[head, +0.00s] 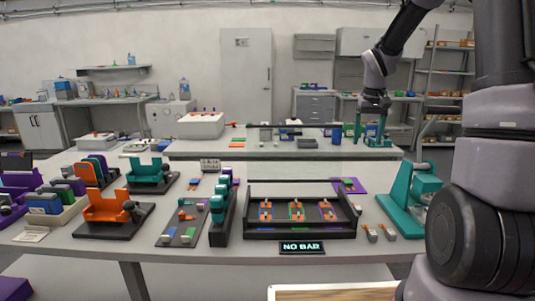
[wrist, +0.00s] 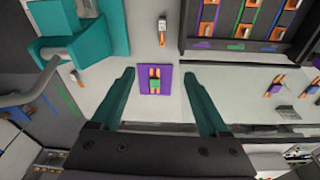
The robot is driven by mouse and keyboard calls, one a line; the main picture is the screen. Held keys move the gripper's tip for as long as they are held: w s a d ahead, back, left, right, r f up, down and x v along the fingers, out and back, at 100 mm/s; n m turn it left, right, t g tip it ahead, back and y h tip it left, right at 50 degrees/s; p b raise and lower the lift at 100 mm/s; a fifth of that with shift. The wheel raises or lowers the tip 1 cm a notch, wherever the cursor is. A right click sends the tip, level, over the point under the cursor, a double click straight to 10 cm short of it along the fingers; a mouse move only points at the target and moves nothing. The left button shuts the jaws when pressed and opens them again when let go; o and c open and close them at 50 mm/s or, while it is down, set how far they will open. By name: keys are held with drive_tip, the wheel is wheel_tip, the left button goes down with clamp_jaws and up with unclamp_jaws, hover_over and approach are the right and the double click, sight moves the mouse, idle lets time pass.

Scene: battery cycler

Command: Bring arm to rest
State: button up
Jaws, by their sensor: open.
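My gripper (head: 370,132) hangs from my arm, pointing down, at the back right of the head view. Its teal fingers are spread apart. In the wrist view my gripper (wrist: 159,76) is open with nothing between its fingers. A purple pad (head: 359,190) lies on the front table with a small green and orange piece on it. In the wrist view the pad (wrist: 145,72) shows between the fingers, on the table surface below and clear of them.
A black tray (head: 258,234) holds several orange-ended pieces, behind a "NO BAR" sign (head: 302,247). A teal fixture (head: 398,196) stands at the table's right. Orange (head: 110,208) and teal (head: 148,174) holders stand at left. A white table (head: 230,150) is behind.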

drive_tip(key=s+a+r+m+t, duration=0.1)
drive_tip(key=s+a+r+t, duration=0.1)
drive_tip(key=s+r, duration=0.3)
drive_tip(key=s+a+r+m+t+y, duration=0.1)
drive_tip(key=s+r, duration=0.4)
drive_tip(key=s, duration=0.7)
drive_tip(key=s+a+r+m+t+y, duration=0.1)
drive_tip(key=s+a+r, duration=0.3)
drive_tip(key=s, duration=0.5)
drive_tip(key=shift+s+r+t, duration=0.15)
drive_tip(key=shift+r+t, duration=0.55)
drive_tip(key=shift+t, duration=0.1)
drive_tip(key=shift+a, duration=0.1)
